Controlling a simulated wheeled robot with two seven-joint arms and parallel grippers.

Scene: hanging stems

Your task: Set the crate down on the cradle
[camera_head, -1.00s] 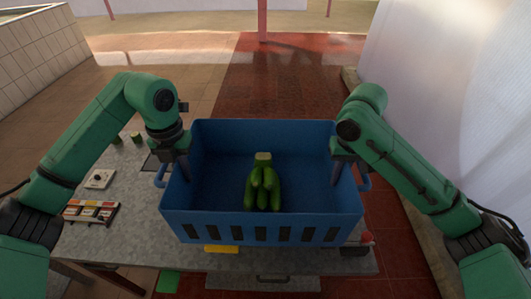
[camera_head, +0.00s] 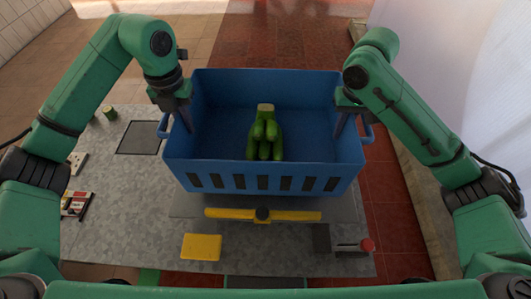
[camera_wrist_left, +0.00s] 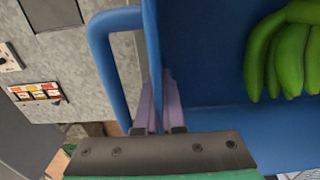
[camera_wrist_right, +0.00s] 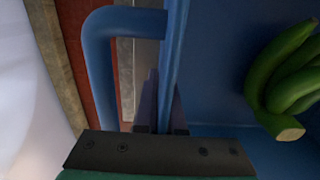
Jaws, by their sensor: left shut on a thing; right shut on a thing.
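The blue crate (camera_head: 262,178) is level in the head view, held up by both grippers over the grey table, with a bunch of green bananas (camera_head: 264,135) inside. My left gripper (camera_head: 186,122) is shut on the crate's left wall, beside its loop handle; the wall between the fingers shows in the left wrist view (camera_wrist_left: 158,105). My right gripper (camera_head: 342,124) is shut on the right wall in the same way, also in the right wrist view (camera_wrist_right: 160,105). A dark grey base with a yellow bar (camera_head: 235,214), seemingly the cradle, shows below the crate's near side; the crate hides the rest.
The grey table (camera_head: 115,220) carries a yellow block (camera_head: 201,247), a dark square plate (camera_head: 139,137), a small green cylinder (camera_head: 109,111) and a red-knobbed device (camera_head: 367,245). A colourful card box (camera_head: 76,204) sits at the left edge.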

